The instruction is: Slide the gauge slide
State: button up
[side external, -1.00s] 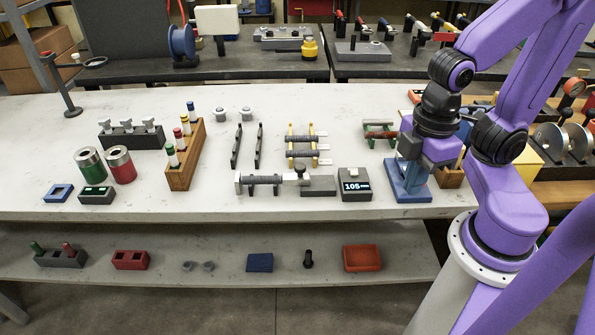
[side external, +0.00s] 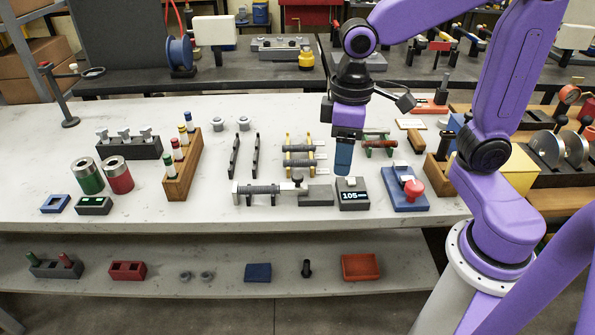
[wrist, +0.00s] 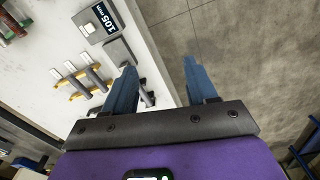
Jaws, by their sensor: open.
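The gauge (side external: 262,189) is a dark horizontal bar on supports near the front of the bench. My gripper (side external: 344,160) points down above the bench, right of and apart from the slide. In the wrist view my gripper (wrist: 160,66) is open with nothing between its blue fingers. The left finger hides part of the gauge.
A rack of bars on yellow posts (side external: 288,140) stands behind the gauge. A blue base with a red knob (side external: 405,190) is to the right. A wooden tray with coloured plugs (side external: 182,172) is left. Bench between tray and gauge is clear.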

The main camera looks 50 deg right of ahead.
aim_at(298, 176)
jog(key=w+d+r+m, duration=0.1)
jog(key=w+d+m, duration=0.15)
jog(key=w, duration=0.45)
jog(key=w+d+r+m, duration=0.1)
jog(key=w+m, duration=0.3)
jog(key=w, duration=0.4)
notch_tip(298, 176, down, 17)
jog(key=shift+s+f, duration=0.15)
jog(key=shift+c, duration=0.3)
